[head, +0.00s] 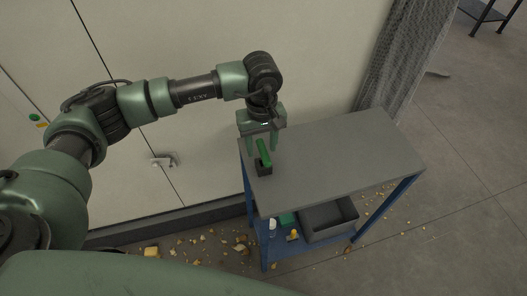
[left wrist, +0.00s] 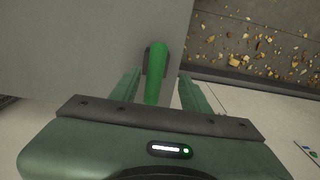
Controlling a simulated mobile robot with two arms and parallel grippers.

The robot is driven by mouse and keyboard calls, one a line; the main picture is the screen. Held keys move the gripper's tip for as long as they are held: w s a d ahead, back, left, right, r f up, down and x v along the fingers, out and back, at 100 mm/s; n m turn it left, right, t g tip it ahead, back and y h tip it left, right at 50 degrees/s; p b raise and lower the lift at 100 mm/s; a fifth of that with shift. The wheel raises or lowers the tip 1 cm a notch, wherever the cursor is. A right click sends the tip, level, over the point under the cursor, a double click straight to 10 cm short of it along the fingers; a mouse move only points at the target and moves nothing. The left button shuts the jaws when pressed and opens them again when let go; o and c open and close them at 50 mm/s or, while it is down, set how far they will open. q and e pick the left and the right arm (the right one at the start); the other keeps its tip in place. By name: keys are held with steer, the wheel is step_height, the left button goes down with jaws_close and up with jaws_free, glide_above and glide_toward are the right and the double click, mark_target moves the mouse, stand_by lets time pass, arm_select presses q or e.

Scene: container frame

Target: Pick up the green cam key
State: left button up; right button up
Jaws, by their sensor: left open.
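The green cam key (head: 264,152) stands in a small dark holder (head: 263,168) near the left corner of the grey table top (head: 340,150). In the left wrist view the green cam key (left wrist: 156,72) shows as a bright green bar between the two fingers. My left gripper (head: 261,147) is open above the table corner, with its fingers pointing down on either side of the key. In the left wrist view my left gripper (left wrist: 160,90) has a gap between each finger and the key. My right gripper is not in view.
Below the table top, a lower shelf holds a dark grey bin (head: 328,219), a white bottle (head: 272,227) and small green and yellow items. A pale cabinet wall (head: 200,150) stands close behind. Yellowish debris (head: 200,244) litters the floor. The rest of the table top is clear.

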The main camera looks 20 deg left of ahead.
mark_target(264, 150)
arm_select(q)
steer(key=f, duration=0.1)
steer(key=f+p, duration=0.1)
steer(key=f, duration=0.1)
steer(key=f+p, duration=0.1)
steer(key=shift+w+d+f, duration=0.15)
steer(key=shift+w+f, duration=0.15)
steer(key=shift+w, duration=0.05)
steer(key=shift+f, duration=0.4)
steer(key=shift+c, duration=0.3)
jaws_close()
